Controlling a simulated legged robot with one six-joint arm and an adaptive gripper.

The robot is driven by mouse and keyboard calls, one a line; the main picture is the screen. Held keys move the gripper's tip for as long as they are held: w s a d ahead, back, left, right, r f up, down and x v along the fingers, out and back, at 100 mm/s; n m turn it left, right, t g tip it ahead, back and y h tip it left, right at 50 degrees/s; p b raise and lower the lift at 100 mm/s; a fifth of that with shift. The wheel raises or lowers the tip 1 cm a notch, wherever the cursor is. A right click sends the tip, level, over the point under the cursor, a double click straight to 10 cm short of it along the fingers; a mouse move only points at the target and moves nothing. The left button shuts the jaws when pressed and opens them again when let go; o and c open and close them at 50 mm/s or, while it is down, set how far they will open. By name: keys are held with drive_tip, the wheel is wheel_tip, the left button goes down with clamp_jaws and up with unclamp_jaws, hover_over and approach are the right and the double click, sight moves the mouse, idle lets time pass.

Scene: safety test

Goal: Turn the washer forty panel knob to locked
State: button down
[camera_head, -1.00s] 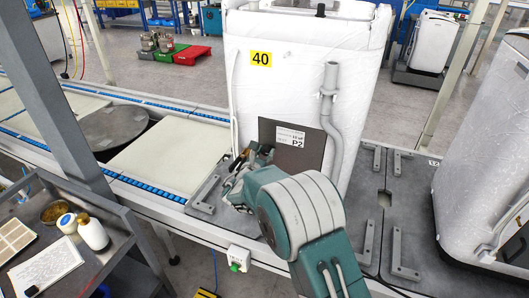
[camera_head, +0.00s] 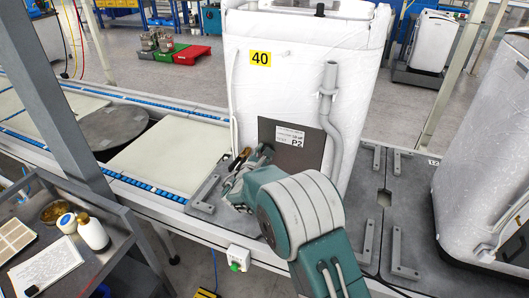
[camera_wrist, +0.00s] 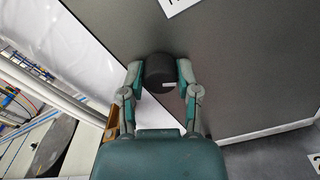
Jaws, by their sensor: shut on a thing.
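The washer (camera_head: 290,85) is a tall white machine with a yellow "40" label (camera_head: 260,59). A dark grey panel (camera_head: 312,150) with a white "P2" label (camera_head: 290,138) is on its lower front. The wrist view shows the panel (camera_wrist: 240,75) close up and a round black knob (camera_wrist: 159,72) with a small light mark on its lower right. My gripper (camera_wrist: 160,78) is shut on the knob, one finger on each side. In the head view my gripper (camera_head: 256,157) is at the panel's left edge, and the arm hides much of it.
A grey hose (camera_head: 328,110) runs down the washer's front right. Another white machine (camera_head: 485,160) stands at the right. A cart (camera_head: 90,270) with bottles and a paper is at the lower left. A conveyor (camera_head: 170,160) runs behind the arm.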

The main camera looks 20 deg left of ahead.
drive_tip(key=m, duration=0.6)
drive_tip(key=shift+f, duration=0.1)
drive_tip(key=m, duration=0.4)
drive_tip(key=shift+f, duration=0.1)
drive_tip(key=shift+d+f+m, duration=0.1)
drive_tip(key=shift+m, duration=1.1)
drive_tip(key=shift+f, duration=0.1)
drive_tip(key=shift+c, duration=1.7)
unclamp_jaws()
drive_tip(key=shift+r, duration=0.2)
